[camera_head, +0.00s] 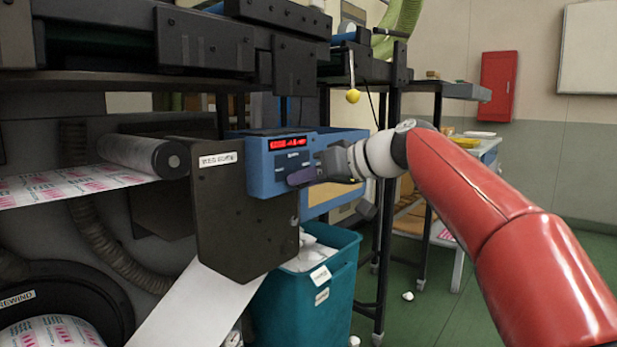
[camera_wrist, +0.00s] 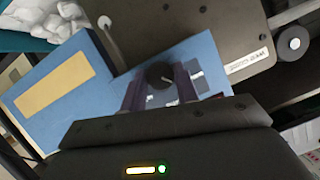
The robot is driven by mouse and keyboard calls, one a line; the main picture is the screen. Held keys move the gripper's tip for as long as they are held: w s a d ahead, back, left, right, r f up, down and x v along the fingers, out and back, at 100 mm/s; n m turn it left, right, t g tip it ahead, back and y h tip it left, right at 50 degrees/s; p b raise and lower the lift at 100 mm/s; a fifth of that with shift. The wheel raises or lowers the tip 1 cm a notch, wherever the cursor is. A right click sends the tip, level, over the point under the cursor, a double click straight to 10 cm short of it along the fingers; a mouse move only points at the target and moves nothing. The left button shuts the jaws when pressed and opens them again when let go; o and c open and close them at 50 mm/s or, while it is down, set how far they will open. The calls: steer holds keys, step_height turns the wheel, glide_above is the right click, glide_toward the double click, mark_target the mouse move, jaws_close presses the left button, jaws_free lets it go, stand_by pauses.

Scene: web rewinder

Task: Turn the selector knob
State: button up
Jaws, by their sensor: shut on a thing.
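The selector knob (camera_wrist: 160,75) is a round dark knob with a pale pointer line, on the face of a blue control box (camera_head: 262,166). The box has a red lit display (camera_head: 289,143) above the knob area. My gripper (camera_head: 300,176) is at the front of the box, and its fingers hide the knob in the head view. In the wrist view my gripper (camera_wrist: 161,88) has its two purplish fingers on either side of the knob, shut on it. Pale printed labels lie around the knob, too small to read.
A dark plate (camera_head: 232,215) with a white label stands left of the box. A teal bin (camera_head: 315,285) of white scraps stands below. A yellow ball (camera_head: 353,96) hangs above right. A roller (camera_head: 145,155) with printed web is at left.

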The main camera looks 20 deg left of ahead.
steer(key=shift+w+d+f+m+g+y+p, duration=0.1)
steer(key=shift+m+g+y+p, duration=0.55)
steer(key=shift+m, duration=0.7)
steer(key=shift+w+m+g+y+p, duration=0.1)
steer(key=shift+m+g+y+p, duration=0.6)
steer(key=shift+m, duration=0.65)
steer(key=o, duration=1)
steer(key=shift+c, duration=0.2)
steer(key=v, duration=0.7)
steer(key=shift+d+b, duration=0.35)
